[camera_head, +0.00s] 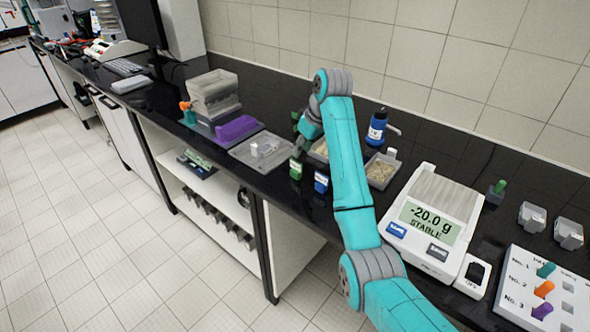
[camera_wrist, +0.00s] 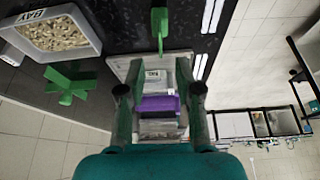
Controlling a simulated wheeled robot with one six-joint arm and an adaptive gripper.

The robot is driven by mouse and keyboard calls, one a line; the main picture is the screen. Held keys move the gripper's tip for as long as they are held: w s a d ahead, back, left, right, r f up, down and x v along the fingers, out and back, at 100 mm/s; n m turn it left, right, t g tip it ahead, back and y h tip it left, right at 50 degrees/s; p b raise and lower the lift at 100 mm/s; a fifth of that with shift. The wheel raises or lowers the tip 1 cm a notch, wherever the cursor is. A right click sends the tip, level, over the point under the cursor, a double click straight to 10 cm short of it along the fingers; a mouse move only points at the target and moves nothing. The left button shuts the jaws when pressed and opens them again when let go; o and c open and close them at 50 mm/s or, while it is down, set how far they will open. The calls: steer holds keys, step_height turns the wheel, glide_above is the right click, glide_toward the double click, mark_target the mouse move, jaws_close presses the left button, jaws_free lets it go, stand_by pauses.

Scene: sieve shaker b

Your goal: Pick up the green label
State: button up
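A small green label block (camera_head: 295,168) with a white patch stands at the front edge of the black counter in the head view, beside a similar blue block (camera_head: 321,181). My gripper (camera_wrist: 160,89) is open in the wrist view, its two fingers apart with nothing held between them. The purple block and grey tray show beyond the gap. In the head view my gripper is partly hidden by my arm, just above and behind the green label. The wrist view shows a green star-shaped piece (camera_wrist: 70,85) and a green upright piece (camera_wrist: 160,25); I cannot tell which is the label.
A tray of grains (camera_wrist: 55,49) lies near the gripper, with another grain tray (camera_head: 381,170) by a blue-labelled bottle (camera_head: 377,128). A purple block (camera_head: 236,128) and stacked grey sieves (camera_head: 213,92) stand left. A scale (camera_head: 433,222) reading -20.0 g stands right. The wall is behind.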

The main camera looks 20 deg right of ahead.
mark_target(296, 162)
steer(key=shift+x, duration=3.75)
steer(key=shift+s, duration=0.1)
jaws_close()
